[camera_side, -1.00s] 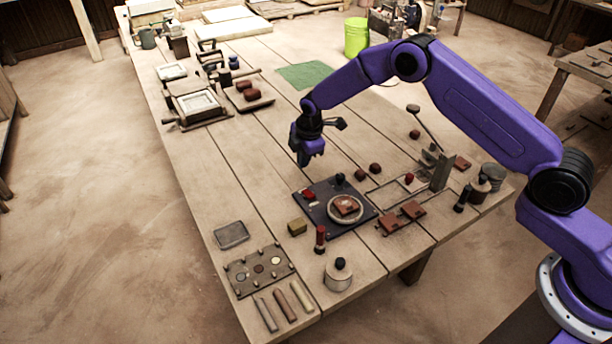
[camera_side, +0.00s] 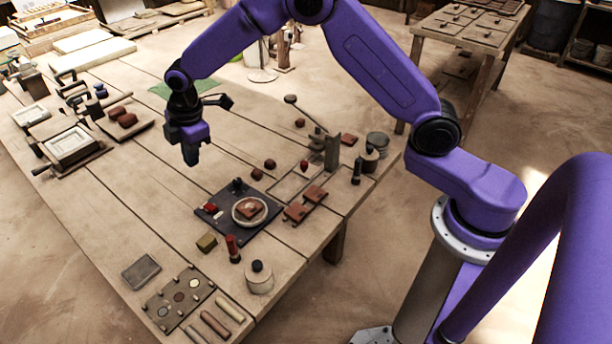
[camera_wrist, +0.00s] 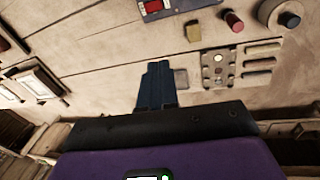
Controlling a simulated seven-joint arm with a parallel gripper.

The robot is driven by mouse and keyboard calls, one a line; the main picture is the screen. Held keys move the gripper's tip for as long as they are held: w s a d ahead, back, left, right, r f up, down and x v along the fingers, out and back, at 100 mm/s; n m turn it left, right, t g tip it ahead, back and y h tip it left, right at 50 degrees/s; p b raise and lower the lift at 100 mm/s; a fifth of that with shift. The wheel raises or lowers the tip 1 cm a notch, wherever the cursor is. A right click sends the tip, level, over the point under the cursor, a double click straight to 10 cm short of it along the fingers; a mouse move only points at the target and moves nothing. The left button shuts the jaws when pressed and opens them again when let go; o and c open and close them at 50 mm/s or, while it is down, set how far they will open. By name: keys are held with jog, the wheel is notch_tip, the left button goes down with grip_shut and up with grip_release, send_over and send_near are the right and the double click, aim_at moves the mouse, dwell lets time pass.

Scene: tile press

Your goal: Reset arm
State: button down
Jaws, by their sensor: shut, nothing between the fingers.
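My gripper (camera_side: 191,155) hangs above the middle of the plank table, shut and empty, its fingers pointing down. In the wrist view its closed fingers (camera_wrist: 157,84) show over the table planks. A dark plate (camera_side: 226,224) lies on the table below and to the right of it, clear of the fingers. On that plate a pale ring (camera_side: 236,218) surrounds a reddish-brown tile (camera_side: 250,209). A red item (camera_side: 209,207) is at the plate's left corner.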

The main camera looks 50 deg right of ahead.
jog(key=s+d+r+m+g, duration=0.1)
jog(key=s+r, duration=0.3)
jog(key=s, duration=0.6)
jog(key=s+d+r+m, duration=0.15)
jog(key=s+r, duration=0.25)
jog(key=s, duration=0.7)
jog(key=s+d+m, duration=0.1)
jog(key=s+d, duration=0.5)
jog(key=s, duration=0.3)
jog(key=s+d, duration=0.5)
jog(key=s, duration=0.5)
jog(key=shift+d+r+m+g, duration=0.25)
jog(key=shift+d+m+g, duration=0.1)
jog(key=shift+g, duration=0.05)
jog(key=c, duration=1.8)
grip_release()
